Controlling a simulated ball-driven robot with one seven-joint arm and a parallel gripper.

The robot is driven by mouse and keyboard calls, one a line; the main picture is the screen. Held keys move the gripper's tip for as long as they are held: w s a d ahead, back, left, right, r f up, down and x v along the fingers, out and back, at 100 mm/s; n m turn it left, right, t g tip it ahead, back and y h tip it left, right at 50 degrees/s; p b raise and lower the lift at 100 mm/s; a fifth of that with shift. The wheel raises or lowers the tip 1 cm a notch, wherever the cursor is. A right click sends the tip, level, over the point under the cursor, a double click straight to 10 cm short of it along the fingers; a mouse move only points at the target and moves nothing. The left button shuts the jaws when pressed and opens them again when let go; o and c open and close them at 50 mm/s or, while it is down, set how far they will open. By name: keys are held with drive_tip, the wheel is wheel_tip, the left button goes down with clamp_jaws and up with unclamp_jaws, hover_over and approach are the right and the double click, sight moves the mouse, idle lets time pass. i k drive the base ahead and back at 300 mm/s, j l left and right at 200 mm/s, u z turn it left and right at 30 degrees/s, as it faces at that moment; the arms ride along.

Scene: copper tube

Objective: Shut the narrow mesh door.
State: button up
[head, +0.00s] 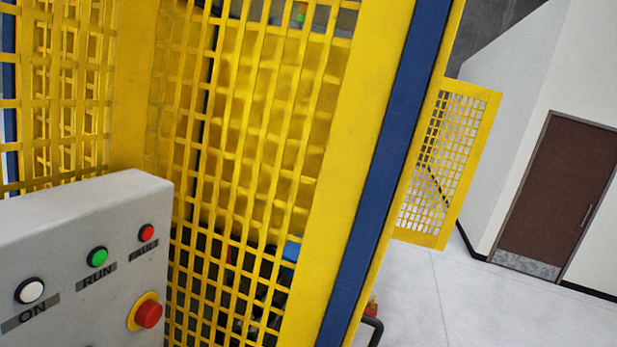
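A narrow yellow mesh panel (452,150) shows at right of centre, beyond the cage's blue post (385,175). It looks like the narrow mesh door and stands out from the cage over the open floor. Its left edge is partly hidden behind the yellow and blue posts, so its hinge does not show, and I cannot see a handle. A larger yellow mesh wall (255,150) fills the middle of the head view, close to me. My gripper is not in view.
A grey control box (85,240) with ON, RUN and FAULT lights and a red stop button (148,314) stands close at lower left. A black bent bar (374,332) shows low by the post. Pale floor (480,305) lies clear at right, before a brown door (560,195).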

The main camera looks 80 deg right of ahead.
sight(492, 98)
drive_tip(key=z, duration=2.85)
drive_tip(key=i+l+z, duration=0.45)
drive_tip(key=i, duration=0.3)
drive_tip(key=i+z, duration=0.4)
drive_tip(key=i, duration=3.15)
drive_tip(key=i+l, duration=0.1)
drive_tip(key=i, duration=2.65)
drive_tip(key=i+u, duration=0.1)
drive_tip(key=u, duration=0.35)
drive_tip(key=i+u, duration=0.1)
drive_tip(key=u, duration=0.35)
drive_tip(key=i+l+u, duration=0.1)
drive_tip(key=u, duration=0.35)
drive_tip(key=i+l+u, duration=0.1)
drive_tip(key=u, duration=0.35)
drive_tip(key=l+u, duration=0.1)
drive_tip(key=u, duration=2.6)
drive_tip(key=i+z, duration=0.3)
drive_tip(key=i, duration=0.15)
